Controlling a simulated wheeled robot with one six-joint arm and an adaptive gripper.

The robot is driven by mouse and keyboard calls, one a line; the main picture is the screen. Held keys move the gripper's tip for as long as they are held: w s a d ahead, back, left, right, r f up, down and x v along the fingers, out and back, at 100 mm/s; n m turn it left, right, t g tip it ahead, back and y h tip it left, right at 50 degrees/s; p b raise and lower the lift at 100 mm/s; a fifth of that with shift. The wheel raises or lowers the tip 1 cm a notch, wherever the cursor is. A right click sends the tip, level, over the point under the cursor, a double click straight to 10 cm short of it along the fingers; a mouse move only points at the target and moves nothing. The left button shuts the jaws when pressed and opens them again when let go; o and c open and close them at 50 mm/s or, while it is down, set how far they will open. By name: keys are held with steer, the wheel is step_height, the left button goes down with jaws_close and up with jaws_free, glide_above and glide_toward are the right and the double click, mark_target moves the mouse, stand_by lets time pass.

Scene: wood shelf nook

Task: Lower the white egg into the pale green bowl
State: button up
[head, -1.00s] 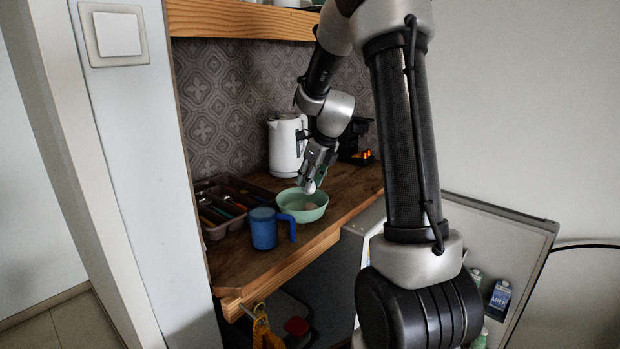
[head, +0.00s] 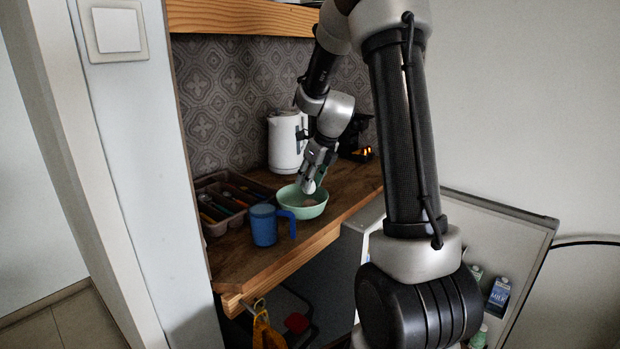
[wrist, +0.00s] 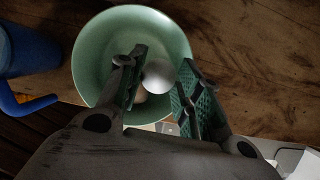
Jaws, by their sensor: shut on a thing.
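The white egg (wrist: 157,76) is between the two fingers of my gripper (wrist: 166,82) in the wrist view. My gripper is shut on it. The egg also shows in the head view (head: 309,187), at the tip of my gripper (head: 311,180). The pale green bowl (wrist: 91,62) is below the egg in the wrist view. In the head view the bowl (head: 302,212) stands upright on the counter, and the egg is at about its rim height, over the inside. A pale brownish rounded thing (head: 310,203) lies in the bowl, partly hidden by my finger in the wrist view.
A blue mug (head: 264,227) stands just left of the bowl, its handle toward it. A cutlery tray (head: 217,227) is behind the mug. A white kettle (head: 285,145) stands behind the bowl. The wooden counter (head: 240,268) is bare along its front edge.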

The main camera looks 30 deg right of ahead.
steer(key=shift+f, duration=1.15)
stand_by(0.4)
steer(key=o, duration=1.1)
